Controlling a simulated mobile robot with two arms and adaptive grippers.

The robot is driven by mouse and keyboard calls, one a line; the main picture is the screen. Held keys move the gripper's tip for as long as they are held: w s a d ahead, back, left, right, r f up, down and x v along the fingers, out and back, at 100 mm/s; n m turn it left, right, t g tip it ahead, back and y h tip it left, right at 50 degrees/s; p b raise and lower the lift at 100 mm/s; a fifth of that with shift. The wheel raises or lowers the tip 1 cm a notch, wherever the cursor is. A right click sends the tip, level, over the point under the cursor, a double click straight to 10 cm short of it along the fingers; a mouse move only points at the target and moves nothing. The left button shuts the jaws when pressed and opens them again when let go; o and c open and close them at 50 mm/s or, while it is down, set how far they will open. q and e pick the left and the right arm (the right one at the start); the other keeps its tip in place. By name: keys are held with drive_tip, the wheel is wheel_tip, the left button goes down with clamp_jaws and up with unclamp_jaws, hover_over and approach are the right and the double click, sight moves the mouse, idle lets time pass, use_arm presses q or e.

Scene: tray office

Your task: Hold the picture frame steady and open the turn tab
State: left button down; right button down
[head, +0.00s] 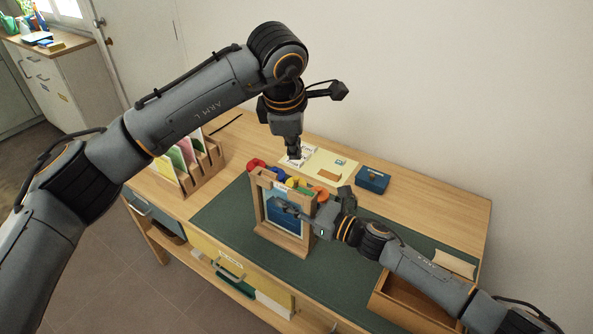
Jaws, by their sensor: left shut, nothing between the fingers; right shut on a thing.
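The picture frame (258,207) is a wooden frame around a blue panel. It stands upright on the green mat. My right gripper (283,206) reaches in from the right across the frame's front and is shut on it; the exact grip point is hard to see. My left gripper (294,156) is shut and empty, pointing down above and behind the frame's top edge. The turn tab is too small or hidden to make out.
Red, blue, yellow and orange items (292,183) lie behind the frame. A blue box (373,179) and a pale board (329,168) lie farther back. A wooden file rack (205,165) stands left, and an open wooden tray (397,313) at right front. The green mat (215,213) is clear left of the frame.

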use_arm(q)
drive_tip(key=w+m, duration=0.1)
drive_tip(key=m, duration=0.5)
drive_tip(key=w+m, duration=0.1)
drive_tip(key=m, duration=0.5)
drive_tip(key=w+m, duration=0.1)
drive_tip(key=m, duration=0.5)
drive_tip(key=shift+w+d+r+y, duration=0.2)
drive_tip(key=shift+d+r+y, duration=0.15)
drive_tip(key=shift+d+y, duration=0.05)
drive_tip(key=shift+f, duration=0.15)
drive_tip(key=shift+s+a+f, duration=0.1)
drive_tip(key=shift+s+f, duration=0.1)
drive_tip(key=shift+f, duration=2.1)
drive_tip(key=shift+s+f, duration=0.15)
drive_tip(key=shift+f, duration=2.15)
